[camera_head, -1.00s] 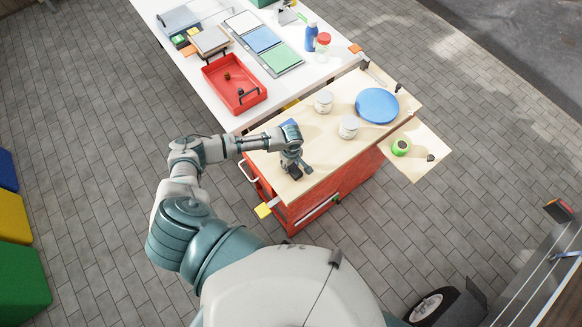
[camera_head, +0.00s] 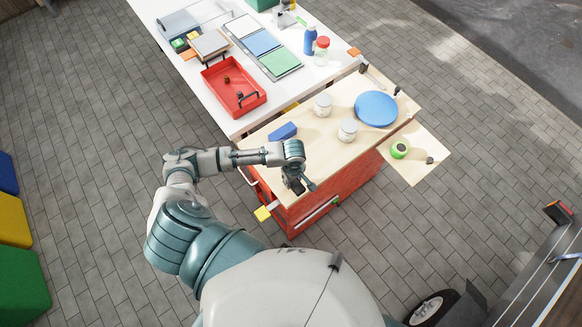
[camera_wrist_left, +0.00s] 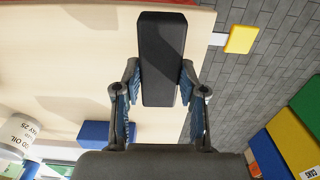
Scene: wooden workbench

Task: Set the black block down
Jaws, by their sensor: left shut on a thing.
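My left gripper (camera_head: 296,184) is over the near left corner of the wooden workbench top (camera_head: 310,150). In the left wrist view, the black block (camera_wrist_left: 162,60) is a long dark bar between the fingertips of the left gripper (camera_wrist_left: 161,80), which is shut on it. The block appears over the pale bench top, near its edge. Whether it touches the wood I cannot tell. In the head view the block blends into the dark fingers. My right gripper is not in view.
A blue block (camera_head: 283,131) lies behind the left gripper. Two white cans (camera_head: 323,104) (camera_head: 347,130) and a blue plate (camera_head: 377,108) stand farther right. A red tray (camera_head: 213,84) is on the white table. A yellow piece (camera_head: 263,213) sticks out at the bench's front corner.

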